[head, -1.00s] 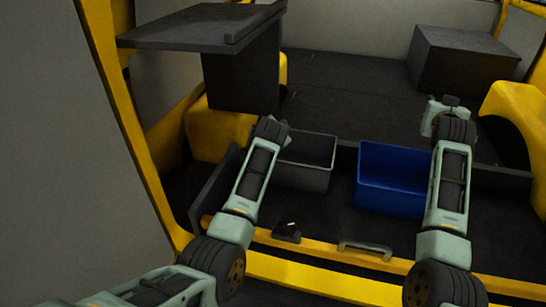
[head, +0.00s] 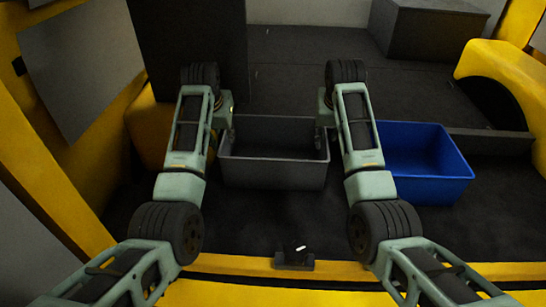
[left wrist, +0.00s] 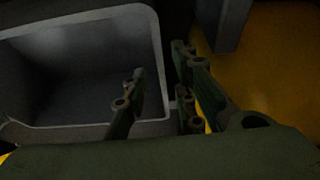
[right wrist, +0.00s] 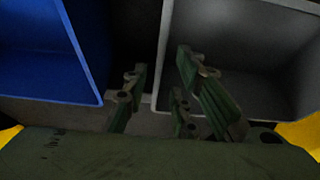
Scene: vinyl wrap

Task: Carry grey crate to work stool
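The grey crate (head: 272,177) sits empty on the dark floor of the vehicle between my two arms. My left gripper (head: 231,128) is at its left rim. In the left wrist view, its fingers (left wrist: 160,92) are apart, one inside the crate and one outside, straddling the wall (left wrist: 158,60). My right gripper (head: 322,128) is at the right rim. In the right wrist view its fingers (right wrist: 160,92) are also apart, with the crate's wall (right wrist: 163,50) between them. The fingertips are mostly hidden in the head view. I cannot pick out a work stool.
A blue crate (head: 425,165) stands close on the right, beside my right arm. A dark block (head: 190,45) rises behind left, and a dark box (head: 425,30) stands back right. A yellow sill (head: 230,266) with a dark latch (head: 294,261) crosses the front.

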